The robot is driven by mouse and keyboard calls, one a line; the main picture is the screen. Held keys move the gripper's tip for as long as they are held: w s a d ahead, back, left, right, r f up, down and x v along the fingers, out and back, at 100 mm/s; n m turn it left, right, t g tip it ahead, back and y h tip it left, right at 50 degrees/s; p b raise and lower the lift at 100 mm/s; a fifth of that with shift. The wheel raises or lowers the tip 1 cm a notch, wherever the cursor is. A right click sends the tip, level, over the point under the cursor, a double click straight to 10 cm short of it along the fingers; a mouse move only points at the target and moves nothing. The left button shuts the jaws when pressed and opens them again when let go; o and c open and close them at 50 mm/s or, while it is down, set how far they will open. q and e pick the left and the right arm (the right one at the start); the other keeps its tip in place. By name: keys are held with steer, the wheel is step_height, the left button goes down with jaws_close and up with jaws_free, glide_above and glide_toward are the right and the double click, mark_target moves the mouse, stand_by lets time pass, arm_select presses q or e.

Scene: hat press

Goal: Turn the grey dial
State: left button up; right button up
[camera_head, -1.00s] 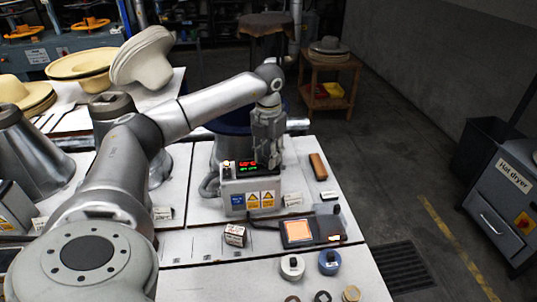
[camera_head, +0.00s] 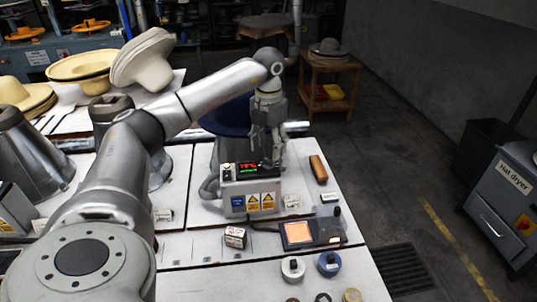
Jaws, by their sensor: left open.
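The control box (camera_head: 249,198), white with warning stickers, stands on the white bench. Its small display (camera_head: 247,168) shows red figures above a green line. I cannot make out the grey dial; my gripper covers the right part of the box's top. My left gripper (camera_head: 267,163) points down at the right end of the box top, beside the display. It is open, with its fingertips close to the box. I cannot tell whether they touch anything. My right gripper is not in view.
A black device with a glowing orange pad (camera_head: 298,232) lies in front of the box. A brown block (camera_head: 318,168), a small labelled box (camera_head: 235,237), a white pot (camera_head: 293,268) and a blue pot (camera_head: 329,263) are on the bench. Pale hats (camera_head: 143,58) stand at the back left.

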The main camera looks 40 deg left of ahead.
mark_target(269, 160)
arm_select(q)
step_height(269, 160, up, 8)
stand_by(0.8)
